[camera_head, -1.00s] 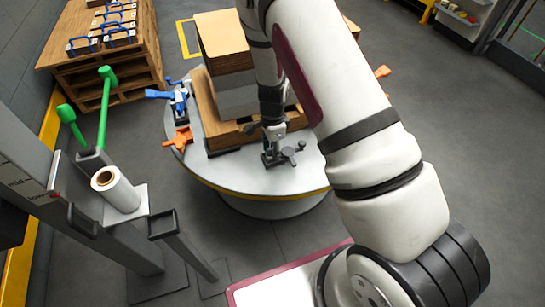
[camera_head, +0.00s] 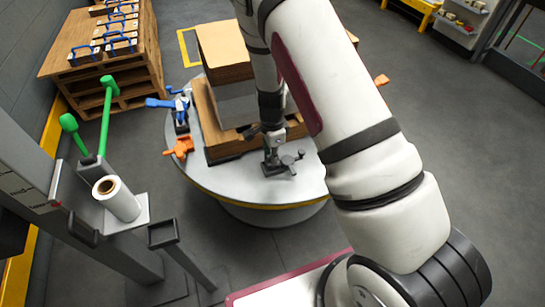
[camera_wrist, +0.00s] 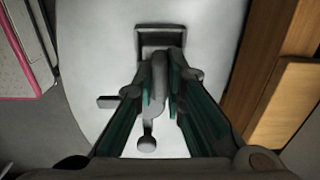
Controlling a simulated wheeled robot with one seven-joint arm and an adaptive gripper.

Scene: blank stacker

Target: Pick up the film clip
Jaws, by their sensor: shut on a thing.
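The dark grey film clip (camera_head: 279,169) stands on the round table (camera_head: 240,190) near its front edge. In the wrist view its square base plate (camera_wrist: 158,33), grey bar and round-knobbed lever (camera_wrist: 147,144) show. My gripper (camera_head: 272,142) reaches down to it from above. In the wrist view my gripper (camera_wrist: 162,78) has its teal-padded fingers closed on the clip's grey upright part. The fingers hide some of the clip. I cannot see a gap between the clip and the table.
A blue clamp (camera_head: 180,107) and an orange clamp (camera_head: 180,147) sit at the table's left edge. A film roll (camera_head: 117,199) is on a stand at left. The table's front strip is clear.

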